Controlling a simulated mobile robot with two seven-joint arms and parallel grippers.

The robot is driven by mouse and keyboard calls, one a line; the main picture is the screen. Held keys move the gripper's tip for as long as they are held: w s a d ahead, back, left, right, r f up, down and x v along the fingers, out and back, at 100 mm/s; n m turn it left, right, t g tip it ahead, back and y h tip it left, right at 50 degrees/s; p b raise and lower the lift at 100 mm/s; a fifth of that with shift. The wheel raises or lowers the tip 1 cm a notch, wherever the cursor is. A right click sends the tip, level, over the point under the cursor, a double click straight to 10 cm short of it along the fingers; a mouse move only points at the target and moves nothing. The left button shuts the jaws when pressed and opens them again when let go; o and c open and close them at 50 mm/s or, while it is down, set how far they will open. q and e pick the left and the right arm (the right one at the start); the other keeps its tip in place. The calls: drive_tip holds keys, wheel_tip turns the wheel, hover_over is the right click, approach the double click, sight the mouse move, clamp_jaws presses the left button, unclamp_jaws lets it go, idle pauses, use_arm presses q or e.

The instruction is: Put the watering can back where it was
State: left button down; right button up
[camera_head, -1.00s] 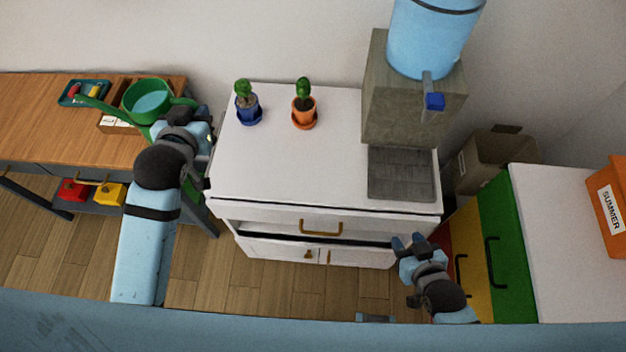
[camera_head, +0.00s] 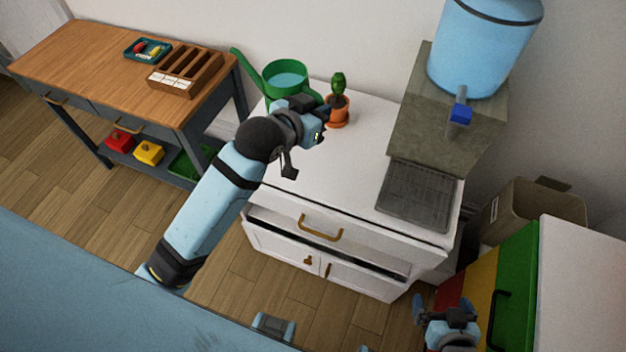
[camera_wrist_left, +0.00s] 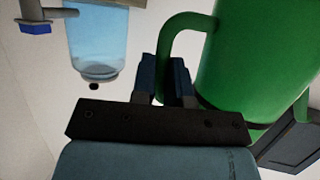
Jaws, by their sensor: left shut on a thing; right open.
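The green watering can (camera_head: 286,76), with bluish water showing in its open top and its spout pointing left, appears over the back-left corner of the white cabinet (camera_head: 352,185). My left gripper (camera_head: 312,106) is shut on its handle; the left wrist view shows the fingers (camera_wrist_left: 174,80) around the handle beside the green body (camera_wrist_left: 252,65). The can looks roughly upright; I cannot tell whether its base touches the cabinet top. My right gripper (camera_head: 436,306) is open and empty, low in front of the cabinet.
A cactus in an orange pot (camera_head: 338,110) stands close right of the can. The blue pot is hidden. A water dispenser (camera_head: 482,45) on a stone block stands at the right. The wooden table (camera_head: 90,62), at left, holds a divided box (camera_head: 186,72) and a teal tray (camera_head: 148,50).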

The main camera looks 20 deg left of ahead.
use_arm(q)
drive_tip(key=shift+m+g+h, duration=0.3)
drive_tip(key=shift+m+h, duration=0.6)
drive_tip(key=shift+w+d+f+b, duration=0.2)
drive_tip(key=shift+d+f+b, duration=0.35)
drive_tip(key=shift+f, duration=3.2)
drive_tip(key=shift+w+d+f+b, duration=0.25)
drive_tip(key=shift+d+f+b, duration=0.3)
drive_tip(key=shift+f, duration=3.25)
drive_tip(key=shift+w+d+f+b, duration=0.2)
drive_tip(key=shift+d+f+b, duration=0.35)
drive_tip(key=shift+f, duration=3.2)
use_arm(e)
drive_tip(key=shift+w+a+f, duration=0.1)
drive_tip(key=shift+a+f, duration=0.05)
drive_tip(key=shift+f, duration=0.9)
drive_tip(key=shift+w+a+f, duration=0.1)
drive_tip(key=shift+f, duration=0.9)
use_arm(q)
drive_tip(key=shift+d+f, duration=0.1)
drive_tip(key=shift+f, duration=0.05)
use_arm(e)
drive_tip(key=shift+s, duration=0.1)
use_arm(q)
drive_tip(key=c, duration=1.1)
unclamp_jaws()
use_arm(e)
drive_tip(key=shift+f, duration=0.15)
